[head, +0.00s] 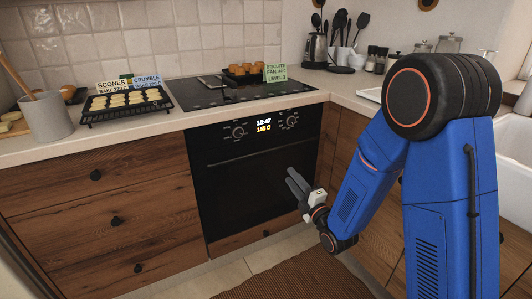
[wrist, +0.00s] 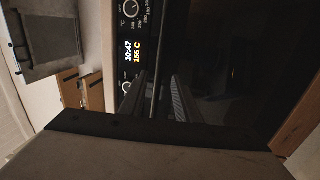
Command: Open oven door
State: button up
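The black built-in oven (head: 258,185) sits under the counter with its door shut. Its thin dark bar handle (head: 250,155) runs across the top of the door, below the knobs and lit display (head: 264,125). My gripper (head: 292,174) is in front of the right part of the door. In the wrist view, which is turned sideways, the two fingers of my gripper (wrist: 162,88) stand apart, with the thin handle line (wrist: 162,75) appearing between them. The fingers look open and empty. Whether they touch the handle or door cannot be told.
Wooden drawers (head: 110,215) flank the oven on the left, and a wooden cabinet (head: 345,160) is on the right. A tray of scones (head: 125,103) and a hob (head: 240,90) are on the counter above. A brown rug (head: 300,278) lies on the floor before the oven.

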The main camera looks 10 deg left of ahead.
aim_at(269, 151)
jog(key=x, duration=1.7)
jog(key=shift+a+r, duration=0.1)
jog(key=shift+a, duration=0.25)
grip_shut()
